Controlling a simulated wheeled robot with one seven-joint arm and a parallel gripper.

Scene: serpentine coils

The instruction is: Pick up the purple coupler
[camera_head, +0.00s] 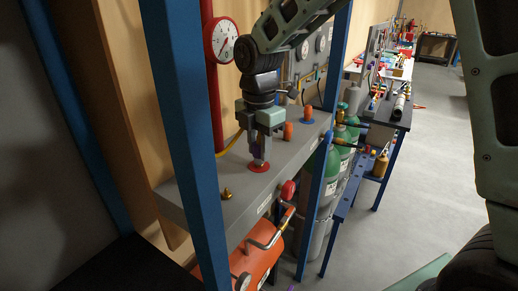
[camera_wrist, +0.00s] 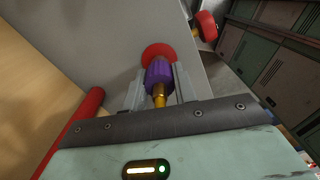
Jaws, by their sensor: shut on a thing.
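The purple coupler (camera_wrist: 159,73) sits between my gripper's (camera_wrist: 159,88) two fingers in the wrist view, with a brass stem (camera_wrist: 159,95) on its near end. Its far end is in front of a red disc (camera_wrist: 157,51) on the grey shelf. In the head view my gripper (camera_head: 260,159) points down over the red disc (camera_head: 259,167), shut on the coupler (camera_head: 255,150), which is mostly hidden by the fingers. I cannot tell whether the coupler still touches the disc.
Two orange fittings (camera_head: 288,131) (camera_head: 307,114) stand on the grey shelf (camera_head: 215,180) behind my gripper. A brass fitting (camera_head: 226,194) is at the front left. A blue post (camera_head: 185,120) stands close on the left. A red knob (camera_head: 288,190) juts from the shelf's front. Green cylinders (camera_head: 333,158) stand right.

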